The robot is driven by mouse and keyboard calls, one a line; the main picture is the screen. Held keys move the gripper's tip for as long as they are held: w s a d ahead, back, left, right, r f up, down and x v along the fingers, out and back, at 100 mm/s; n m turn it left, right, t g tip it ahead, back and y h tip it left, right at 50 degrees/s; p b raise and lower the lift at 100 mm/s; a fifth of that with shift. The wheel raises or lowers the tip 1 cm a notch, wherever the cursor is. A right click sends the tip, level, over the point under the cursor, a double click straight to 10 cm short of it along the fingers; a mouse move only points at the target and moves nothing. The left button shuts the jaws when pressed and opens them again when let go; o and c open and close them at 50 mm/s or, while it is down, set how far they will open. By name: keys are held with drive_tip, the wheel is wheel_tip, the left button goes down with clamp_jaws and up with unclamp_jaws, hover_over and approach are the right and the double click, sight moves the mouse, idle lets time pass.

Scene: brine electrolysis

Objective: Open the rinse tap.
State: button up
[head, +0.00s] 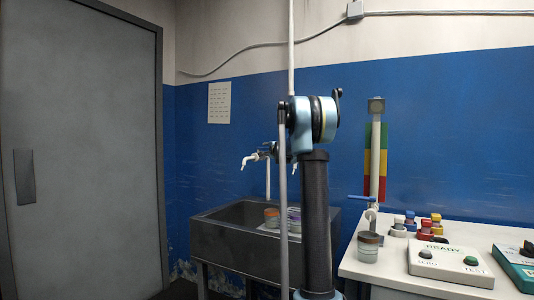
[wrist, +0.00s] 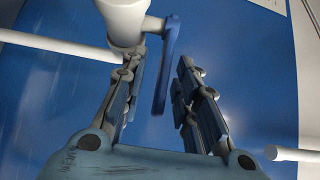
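The rinse tap is over the sink, and its white spout (head: 250,160) shows in the head view. In the wrist view its white body (wrist: 124,20) is at the top, with a blue lever (wrist: 168,62) extending from it towards me. My gripper (wrist: 159,76) is open, with its fingers on either side of the lever. In the head view my gripper (head: 268,151) is small and partly hidden by my arm at the tap.
The dark sink (head: 222,236) stands below, with jars (head: 272,217) in it. A white bench (head: 393,265) at the right holds a jar (head: 368,246), colored caps, a READY box (head: 447,262) and a blue-handled valve (head: 362,197). A grey door (head: 85,150) is at the left.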

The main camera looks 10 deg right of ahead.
drive_tip(key=shift+w, duration=0.35)
